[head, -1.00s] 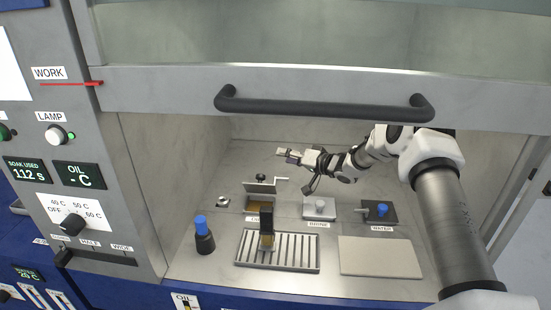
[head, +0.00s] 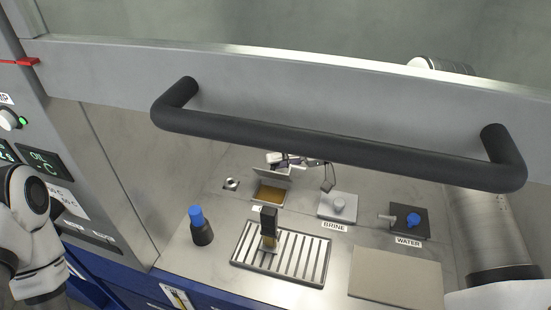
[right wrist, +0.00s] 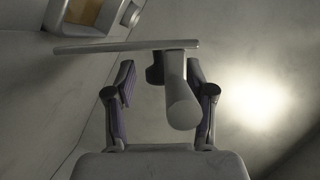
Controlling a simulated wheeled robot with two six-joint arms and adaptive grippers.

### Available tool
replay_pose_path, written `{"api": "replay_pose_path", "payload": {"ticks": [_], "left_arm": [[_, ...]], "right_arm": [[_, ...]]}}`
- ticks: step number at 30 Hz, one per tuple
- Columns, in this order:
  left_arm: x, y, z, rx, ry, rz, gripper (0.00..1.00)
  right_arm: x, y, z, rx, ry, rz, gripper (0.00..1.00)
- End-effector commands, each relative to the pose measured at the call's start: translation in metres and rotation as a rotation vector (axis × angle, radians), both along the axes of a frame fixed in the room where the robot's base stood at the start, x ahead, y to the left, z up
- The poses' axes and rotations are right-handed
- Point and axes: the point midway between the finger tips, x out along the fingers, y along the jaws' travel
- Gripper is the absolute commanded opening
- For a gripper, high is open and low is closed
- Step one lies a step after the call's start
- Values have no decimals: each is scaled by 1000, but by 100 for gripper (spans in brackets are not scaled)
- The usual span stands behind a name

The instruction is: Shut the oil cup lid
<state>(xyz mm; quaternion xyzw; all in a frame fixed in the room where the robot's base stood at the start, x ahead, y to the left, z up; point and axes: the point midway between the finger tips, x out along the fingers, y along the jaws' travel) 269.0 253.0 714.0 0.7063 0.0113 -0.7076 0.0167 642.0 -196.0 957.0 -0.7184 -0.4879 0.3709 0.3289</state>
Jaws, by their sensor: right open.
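The oil cup (head: 271,194), a small box with amber liquid, stands at the back of the work surface. Its lid (head: 272,177) stands raised at the cup's rear edge. In the right wrist view the lid (right wrist: 105,47) shows nearly edge-on, with a grey cylindrical handle (right wrist: 181,100) pointing toward the camera. My right gripper (head: 274,160) is just behind the lid, partly hidden by the sash bar. In the right wrist view its open fingers (right wrist: 161,75) stand either side of the handle; contact is unclear. My left arm is at the left edge, its gripper out of view.
The sash handle (head: 335,143) crosses the front. A slatted rack (head: 305,262) holds a dark upright piece (head: 268,222). A blue-capped bottle (head: 201,231) is left. The brine cup (head: 338,208), water cup (head: 408,220) and pale board (head: 396,279) are right.

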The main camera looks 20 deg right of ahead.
Motion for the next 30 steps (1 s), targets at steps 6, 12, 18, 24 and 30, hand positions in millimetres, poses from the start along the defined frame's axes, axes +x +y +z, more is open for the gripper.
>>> {"api": "replay_pose_path", "payload": {"ticks": [6, 12, 18, 24, 30], "left_arm": [[0, 0, 1, 0, 0, 0, 39], [0, 0, 1, 0, 0, 0, 39], [0, 0, 1, 0, 0, 0, 39], [0, 0, 3, 0, 0, 0, 39], [0, 0, 5, 0, 0, 0, 39]], "right_arm": [[3, 9, -3, 0, 1, -2, 54], [3, 9, -2, 0, -1, -2, 22], [3, 8, -2, 0, -1, -2, 0], [2, 9, -2, 0, 0, -2, 0], [0, 10, -3, 0, 2, -2, 0]]}}
